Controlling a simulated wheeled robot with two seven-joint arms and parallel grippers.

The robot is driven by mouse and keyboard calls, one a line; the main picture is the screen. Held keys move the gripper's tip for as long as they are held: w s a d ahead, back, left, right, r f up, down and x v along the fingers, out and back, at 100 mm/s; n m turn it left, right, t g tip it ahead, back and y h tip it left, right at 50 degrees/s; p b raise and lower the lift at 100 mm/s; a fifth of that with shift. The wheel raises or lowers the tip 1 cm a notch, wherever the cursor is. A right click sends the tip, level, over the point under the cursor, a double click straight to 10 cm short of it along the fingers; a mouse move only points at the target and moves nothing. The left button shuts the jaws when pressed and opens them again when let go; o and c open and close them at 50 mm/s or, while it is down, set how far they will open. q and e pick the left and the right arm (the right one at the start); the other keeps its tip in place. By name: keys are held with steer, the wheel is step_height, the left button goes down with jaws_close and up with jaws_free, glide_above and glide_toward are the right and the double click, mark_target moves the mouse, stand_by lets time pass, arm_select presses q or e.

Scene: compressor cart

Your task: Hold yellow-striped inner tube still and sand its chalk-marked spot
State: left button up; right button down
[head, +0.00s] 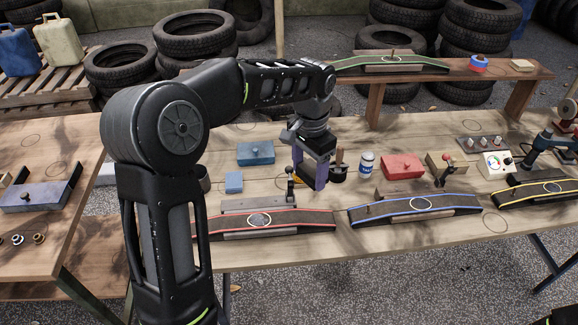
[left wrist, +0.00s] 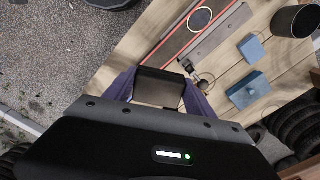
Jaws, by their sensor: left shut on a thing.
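The yellow-striped inner tube (head: 520,193) lies on a support at the right of the bench, with a pale chalk ring on its dark top. My left gripper (head: 309,178) is above the middle of the bench, well left of that tube. In the left wrist view its purple fingers (left wrist: 160,92) are shut on a dark block with a tan lower face (left wrist: 160,87), possibly a sanding block. The block is mostly hidden in the head view. The yellow-striped tube does not show in the left wrist view. My right gripper is not in view.
Red-striped (head: 300,219) and blue-striped (head: 420,206) tubes lie along the front edge. A green-striped tube (head: 350,62) lies on the rear shelf. Behind the front tubes stand a blue box (head: 255,153), a jar (head: 367,163), a red box (head: 403,166) and a gauge box (head: 495,164).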

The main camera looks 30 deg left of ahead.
arm_select(q)
steer(key=w+d+f+n+b, duration=0.1)
steer(key=d+f+n+b, duration=0.3)
steer(key=d+f+b, duration=0.3)
step_height(320, 180, down, 2)
steer(key=shift+d+f+b, duration=0.2)
steer(key=shift+d+b, duration=0.05)
steer(key=shift+b, duration=0.85)
